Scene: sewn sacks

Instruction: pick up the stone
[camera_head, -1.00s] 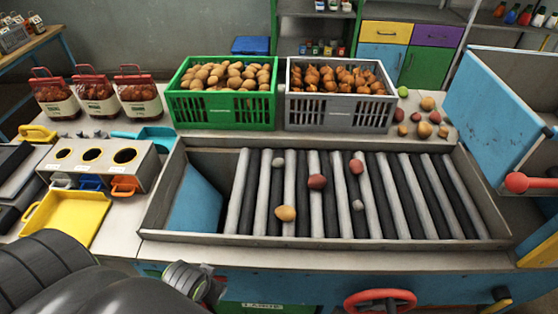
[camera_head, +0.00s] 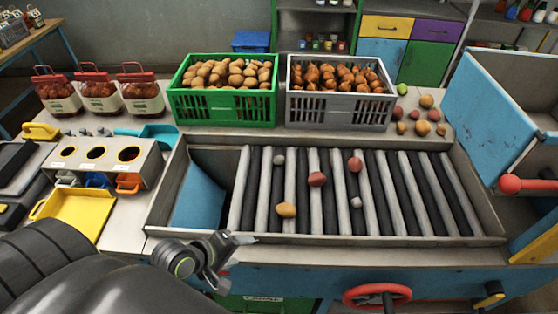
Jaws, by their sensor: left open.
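Two small grey lumps that look like stones lie on the roller bed: one grey lump (camera_head: 279,160) toward the back left, one paler lump (camera_head: 356,202) at the middle right. A yellow-orange potato-like lump (camera_head: 286,209) and two red ones (camera_head: 317,179) (camera_head: 355,163) lie on the same rollers. My left gripper (camera_head: 236,242) is at the front rim of the roller bed, left of and nearer than all of these lumps. It is open and touches none of them. My right gripper is out of view.
The roller bed has a raised metal rim (camera_head: 330,240). Behind stand a green crate (camera_head: 222,108) and a grey crate (camera_head: 340,112), both full. A sorter box with holes (camera_head: 97,165) and a yellow tray (camera_head: 75,212) are at left. A blue chute (camera_head: 490,110) rises at right.

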